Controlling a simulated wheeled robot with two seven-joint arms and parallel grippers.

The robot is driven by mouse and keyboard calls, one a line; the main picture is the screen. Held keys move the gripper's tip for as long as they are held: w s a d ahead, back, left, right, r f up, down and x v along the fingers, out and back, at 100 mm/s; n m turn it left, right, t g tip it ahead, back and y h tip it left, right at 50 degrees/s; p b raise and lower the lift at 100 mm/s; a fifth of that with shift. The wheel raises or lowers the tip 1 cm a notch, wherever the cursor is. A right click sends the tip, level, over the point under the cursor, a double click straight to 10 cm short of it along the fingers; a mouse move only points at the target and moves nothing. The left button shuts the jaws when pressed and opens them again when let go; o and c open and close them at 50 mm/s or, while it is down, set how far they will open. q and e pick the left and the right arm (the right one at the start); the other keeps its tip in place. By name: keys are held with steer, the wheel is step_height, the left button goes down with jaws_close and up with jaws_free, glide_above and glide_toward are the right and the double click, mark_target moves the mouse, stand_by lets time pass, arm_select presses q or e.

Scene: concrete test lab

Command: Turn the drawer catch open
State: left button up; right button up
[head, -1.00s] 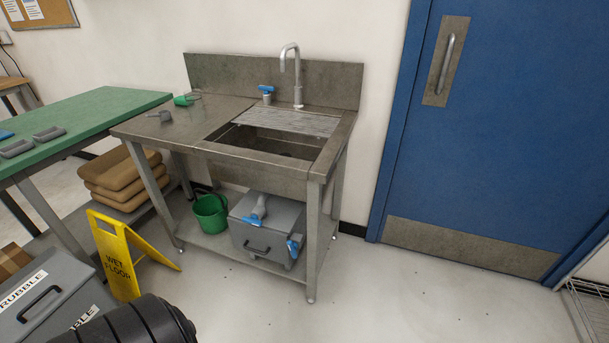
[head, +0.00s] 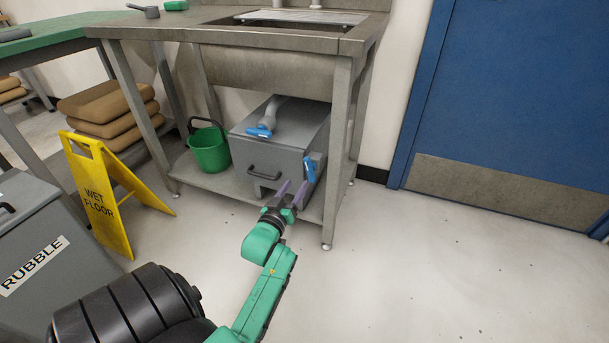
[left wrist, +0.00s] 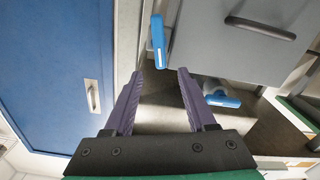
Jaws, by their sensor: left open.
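The drawer catch (head: 309,169) is a blue lever at the right side of the front of a grey drawer box (head: 277,165), on the shelf under the sink bench. It stands nearly upright, slightly tilted. My left gripper (head: 294,188) is open and empty, its two purple fingers pointing at the catch from just in front. In the left wrist view the catch (left wrist: 158,42) lies just beyond the gap between the fingertips (left wrist: 161,73), and I see no contact. The drawer's dark bar handle (left wrist: 260,28) is to its right there. My right gripper is out of view.
A second blue-handled fitting (head: 260,132) sits on top of the box. A green bucket (head: 209,149) stands left of it. A bench leg (head: 338,160) rises close on the right. A yellow wet-floor sign (head: 108,195) and rubble bin (head: 45,250) stand left; floor at right is clear.

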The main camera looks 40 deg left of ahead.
mark_target(307, 167)
arm_select(q)
steer(key=b+x, duration=0.2)
steer(key=x, duration=0.6)
steer(key=shift+f, duration=0.2)
steer(key=shift+w+a+r+b, duration=0.15)
steer(key=shift+w+b, duration=0.15)
steer(key=shift+w, duration=0.1)
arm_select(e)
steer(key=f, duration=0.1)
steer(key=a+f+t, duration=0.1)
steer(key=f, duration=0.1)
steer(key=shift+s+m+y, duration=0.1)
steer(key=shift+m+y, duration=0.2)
